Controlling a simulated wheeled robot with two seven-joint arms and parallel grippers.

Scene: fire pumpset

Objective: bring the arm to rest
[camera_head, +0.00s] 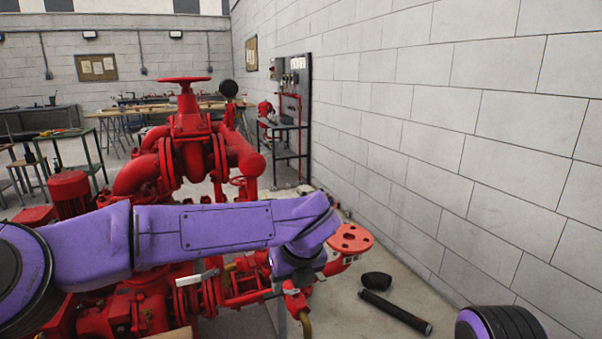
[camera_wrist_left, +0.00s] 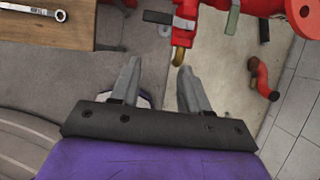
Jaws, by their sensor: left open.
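My left arm (camera_head: 205,228) comes in from the left and stretches across in front of the red pump set (camera_head: 190,130) in the head view. Its wrist is bent down near the pump's lower right pipework. My left gripper (camera_wrist_left: 158,85) shows in the left wrist view with its two grey fingers apart and nothing between them. A brass-coloured bent pipe end (camera_wrist_left: 178,57) on red pipework lies just beyond the fingertips; I cannot tell whether they touch. In the head view the fingers are mostly hidden behind the wrist. My right gripper is out of view.
A wooden surface with a wrench (camera_wrist_left: 35,10) lies at the upper left of the wrist view. A red flange (camera_head: 350,238), a black elbow (camera_head: 376,281) and a black tube (camera_head: 396,312) are to the right. A block wall (camera_head: 480,130) bounds the right side.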

